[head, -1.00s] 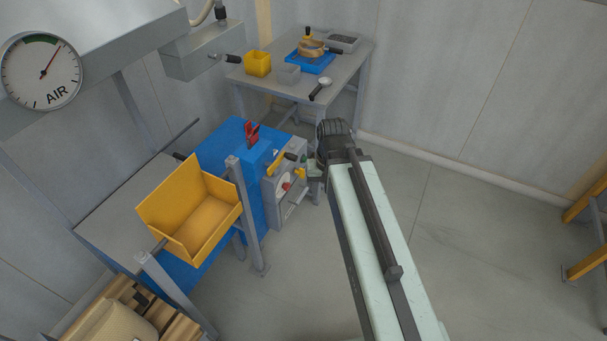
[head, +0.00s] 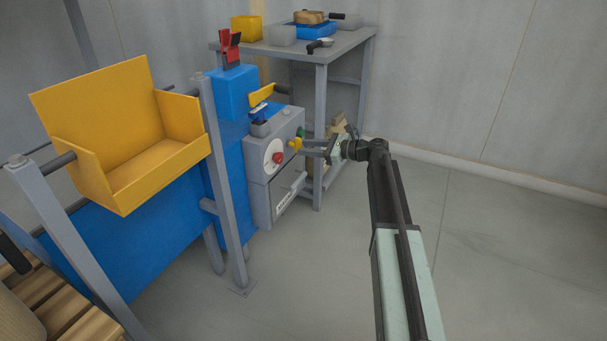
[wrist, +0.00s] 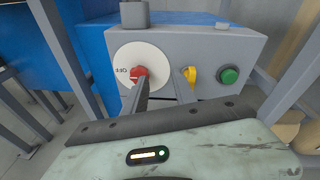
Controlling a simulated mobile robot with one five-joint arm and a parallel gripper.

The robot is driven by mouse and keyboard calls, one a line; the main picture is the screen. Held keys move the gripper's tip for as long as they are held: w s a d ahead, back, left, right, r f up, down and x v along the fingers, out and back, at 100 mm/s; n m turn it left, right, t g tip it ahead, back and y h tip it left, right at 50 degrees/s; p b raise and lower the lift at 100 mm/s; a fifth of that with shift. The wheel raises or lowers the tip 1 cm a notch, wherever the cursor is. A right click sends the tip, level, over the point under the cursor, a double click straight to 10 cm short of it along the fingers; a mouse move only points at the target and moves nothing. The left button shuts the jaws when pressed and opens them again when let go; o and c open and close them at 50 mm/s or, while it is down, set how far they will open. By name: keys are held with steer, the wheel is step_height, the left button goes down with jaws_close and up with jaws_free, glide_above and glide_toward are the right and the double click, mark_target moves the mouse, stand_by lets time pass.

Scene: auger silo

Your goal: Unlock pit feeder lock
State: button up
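A grey control box (head: 262,185) stands against the blue machine. In the wrist view its front (wrist: 165,55) carries a red knob (wrist: 138,75) on a white dial, a yellow key-like part (wrist: 191,76) and a green button (wrist: 229,75). The yellow part also shows in the head view (head: 295,144). I cannot tell from any label which part is the lock. My gripper (wrist: 163,82) is open, its two fingers apart and pointing at the panel. The left finger overlaps the red knob's edge, and the right finger is just left of the yellow part. Contact cannot be told.
A yellow bin (head: 150,165) on grey posts stands at the left. A yellow-handled lever (head: 264,94) and a red clip-like part (head: 230,48) are above the box. A grey table (head: 345,43) with trays stands behind. The floor at right is clear.

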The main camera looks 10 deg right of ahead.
mark_target(299, 142)
steer(key=w+d+f+m+t+b, duration=0.2)
steer(key=w+d+f+m+b, duration=0.1)
steer(key=w+d+b, duration=0.1)
steer(key=shift+y, duration=0.5)
steer(key=x, duration=0.7)
steer(key=shift+a+r, duration=0.15)
steer(key=shift+r, duration=0.15)
